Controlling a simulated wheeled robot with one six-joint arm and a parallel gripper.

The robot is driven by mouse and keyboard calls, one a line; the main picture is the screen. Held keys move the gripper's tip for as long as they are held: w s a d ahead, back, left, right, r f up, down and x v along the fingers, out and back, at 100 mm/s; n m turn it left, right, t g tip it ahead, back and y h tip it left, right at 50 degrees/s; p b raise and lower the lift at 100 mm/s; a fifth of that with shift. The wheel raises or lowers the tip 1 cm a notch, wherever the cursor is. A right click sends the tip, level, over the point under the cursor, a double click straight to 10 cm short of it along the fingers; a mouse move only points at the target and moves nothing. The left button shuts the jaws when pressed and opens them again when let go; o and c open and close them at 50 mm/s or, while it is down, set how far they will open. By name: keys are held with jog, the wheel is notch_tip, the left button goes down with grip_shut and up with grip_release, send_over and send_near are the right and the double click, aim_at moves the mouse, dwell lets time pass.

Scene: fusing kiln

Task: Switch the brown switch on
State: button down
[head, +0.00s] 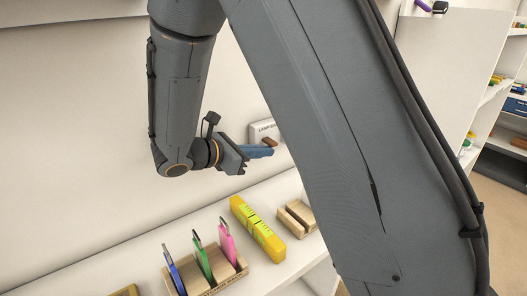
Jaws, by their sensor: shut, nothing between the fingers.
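The brown switch (269,142) is a small rocker on a pale wall plate (259,128) with partly hidden lettering. My arm hides the plate's right side. My gripper (270,152) has blue fingers that are shut and empty. The fingertips are just below the brown switch in the picture, close to it. I cannot tell whether they touch it, and the rocker's position is too small to read.
A white shelf below carries a wooden holder (214,284) with blue, green and pink tools, a yellow level-like block (257,229) and an empty slotted wooden block (296,218). Shelving with small items (515,105) stands at far right. My arm covers the middle.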

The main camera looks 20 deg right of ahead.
jog(key=shift+r, duration=0.15)
jog(key=shift+r+p, duration=0.65)
jog(key=shift+p, duration=0.1)
jog(key=b+v, duration=0.2)
jog(key=v, duration=0.5)
jog(key=shift+a, duration=0.4)
jog(key=shift+s+r, duration=0.1)
